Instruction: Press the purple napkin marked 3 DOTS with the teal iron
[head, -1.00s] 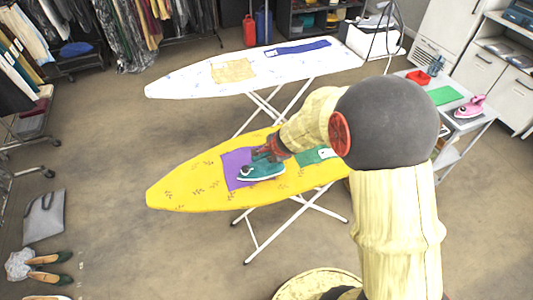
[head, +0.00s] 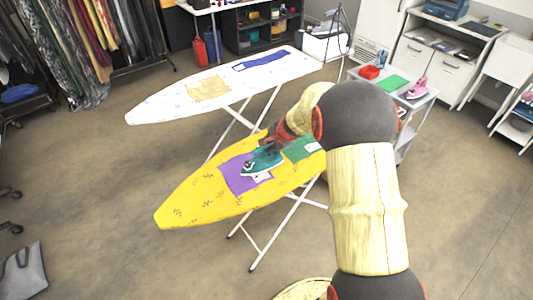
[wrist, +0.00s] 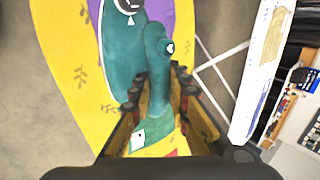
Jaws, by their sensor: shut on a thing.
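The teal iron (head: 259,162) is in my gripper (head: 275,146), over the far right part of the purple napkin (head: 238,182). Whether its sole touches the cloth is hard to tell. The napkin lies on the yellow ironing board (head: 190,200); a white label shows at its near right edge, its marks too small to read. In the wrist view my gripper (wrist: 158,108) is shut on the iron's handle (wrist: 157,75). The iron's front hides part of the purple napkin (wrist: 182,18).
A green napkin (head: 299,151) with a white label lies right of the purple one. The white board (head: 165,100) behind holds a tan cloth (head: 208,88) and a blue cloth (head: 262,61). A pink iron (head: 417,88) stands on the grey trolley (head: 412,104) at right.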

